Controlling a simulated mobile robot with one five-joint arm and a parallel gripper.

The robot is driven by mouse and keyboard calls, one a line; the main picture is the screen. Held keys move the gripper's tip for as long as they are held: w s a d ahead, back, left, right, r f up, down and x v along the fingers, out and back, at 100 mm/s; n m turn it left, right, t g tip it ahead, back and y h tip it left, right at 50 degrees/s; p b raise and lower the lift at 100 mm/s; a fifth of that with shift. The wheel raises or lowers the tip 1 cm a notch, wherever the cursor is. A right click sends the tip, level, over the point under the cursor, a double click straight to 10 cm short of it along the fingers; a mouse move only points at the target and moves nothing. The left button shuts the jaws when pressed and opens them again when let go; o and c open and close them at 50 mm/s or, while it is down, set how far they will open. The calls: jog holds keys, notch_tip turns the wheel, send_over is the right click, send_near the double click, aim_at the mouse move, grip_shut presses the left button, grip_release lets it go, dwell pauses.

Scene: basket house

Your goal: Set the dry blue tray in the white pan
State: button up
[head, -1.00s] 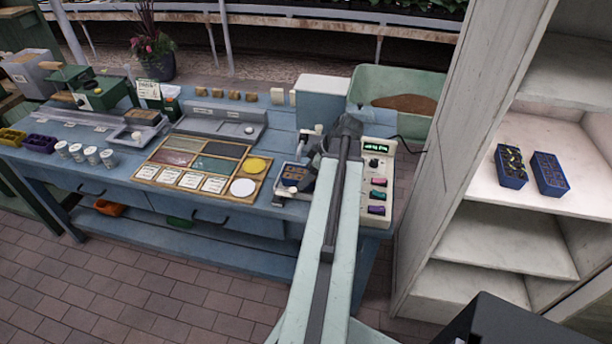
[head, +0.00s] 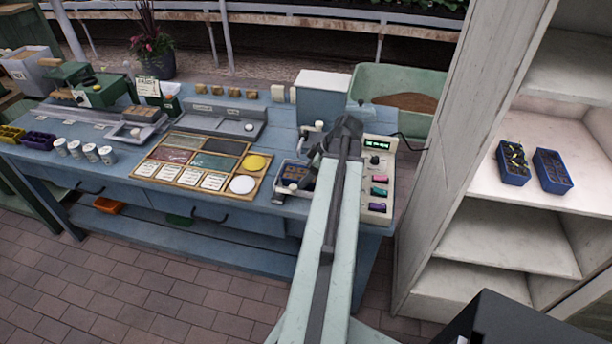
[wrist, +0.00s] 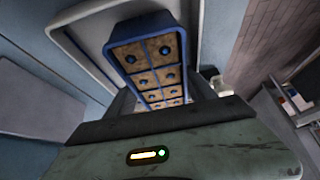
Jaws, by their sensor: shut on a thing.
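A blue tray (wrist: 148,58) with light brown, dry-looking filling and a dark hole in each cell shows in the wrist view. My gripper (wrist: 165,112) is shut on it; the fingertips are mostly hidden. The white pan (wrist: 68,33) lies below and around the tray's far part. I cannot tell whether the tray touches its floor. In the head view, my gripper (head: 308,181) is over the pan (head: 279,189) at the bench's front right, and only a brown bit of the tray shows there.
A scale-like box with a lit display and coloured buttons (head: 379,190) stands right beside my arm. A wooden frame of coloured panels (head: 175,168) lies left of the pan. Two other blue trays, one with seedlings (head: 513,170) and one dark-filled (head: 552,178), stand on the white shelf (head: 500,195).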

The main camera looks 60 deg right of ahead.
jog(key=o, duration=1.6)
jog(key=shift+o, duration=0.5)
jog(key=shift+o, duration=0.5)
notch_tip(320, 180, up, 3)
jog(key=p, duration=0.3)
jog(key=shift+a, duration=0.1)
notch_tip(320, 180, up, 5)
jog(key=p, duration=0.5)
jog(key=shift+r, duration=0.1)
